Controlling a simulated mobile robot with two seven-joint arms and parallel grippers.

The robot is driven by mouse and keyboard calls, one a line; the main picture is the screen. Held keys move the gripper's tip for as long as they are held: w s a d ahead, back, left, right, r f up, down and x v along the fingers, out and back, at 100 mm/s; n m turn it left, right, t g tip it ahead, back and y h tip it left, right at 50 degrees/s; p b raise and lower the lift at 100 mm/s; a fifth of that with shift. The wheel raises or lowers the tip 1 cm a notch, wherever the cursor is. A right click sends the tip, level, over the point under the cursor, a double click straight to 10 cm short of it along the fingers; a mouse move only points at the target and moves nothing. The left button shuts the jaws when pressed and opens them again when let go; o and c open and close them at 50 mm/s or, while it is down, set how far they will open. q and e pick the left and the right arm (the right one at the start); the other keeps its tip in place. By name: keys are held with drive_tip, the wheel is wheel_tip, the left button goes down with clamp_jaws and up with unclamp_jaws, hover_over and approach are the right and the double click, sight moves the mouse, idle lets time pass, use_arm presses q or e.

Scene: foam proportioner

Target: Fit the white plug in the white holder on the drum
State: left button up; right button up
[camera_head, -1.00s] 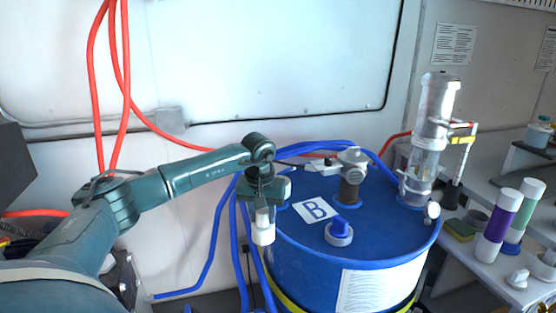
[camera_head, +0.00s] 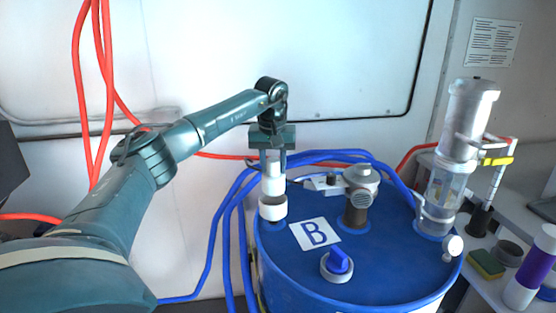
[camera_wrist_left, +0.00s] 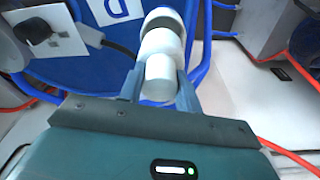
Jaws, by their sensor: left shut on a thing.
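My left gripper (camera_head: 272,160) is shut on the white plug (camera_head: 272,183) and holds it about upright, wider end down. The white holder (camera_head: 272,210) is a short round piece at the left edge of the blue drum's (camera_head: 390,265) top, and the plug is directly over it. In the left wrist view the plug (camera_wrist_left: 159,78) sits between the fingers of the left gripper (camera_wrist_left: 158,88), with the holder (camera_wrist_left: 164,16) just beyond its end. The plug's lower end is close to the holder; I cannot tell whether it has entered. My right gripper is not in view.
A clear cylinder (camera_head: 446,185) stands at the drum's right. Blue hoses (camera_head: 232,225) run behind and left of the drum.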

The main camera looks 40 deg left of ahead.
sight(273, 175)
use_arm(q)
drive_tip(key=shift+s+f, duration=0.2)
drive_tip(key=shift+f, duration=0.45)
wheel_tip(273, 175, down, 3)
drive_tip(key=shift+f+b, duration=0.1)
drive_tip(key=shift+b, duration=0.9)
drive_tip(key=shift+f, duration=0.3)
drive_tip(key=shift+w+f+b, duration=0.1)
drive_tip(key=shift+f+b, duration=0.05)
drive_tip(key=shift+b, duration=0.25)
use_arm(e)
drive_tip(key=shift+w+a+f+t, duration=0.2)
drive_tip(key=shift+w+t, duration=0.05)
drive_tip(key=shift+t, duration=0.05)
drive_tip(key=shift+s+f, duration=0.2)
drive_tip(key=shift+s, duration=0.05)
use_arm(q)
drive_tip(key=shift+p, duration=0.3)
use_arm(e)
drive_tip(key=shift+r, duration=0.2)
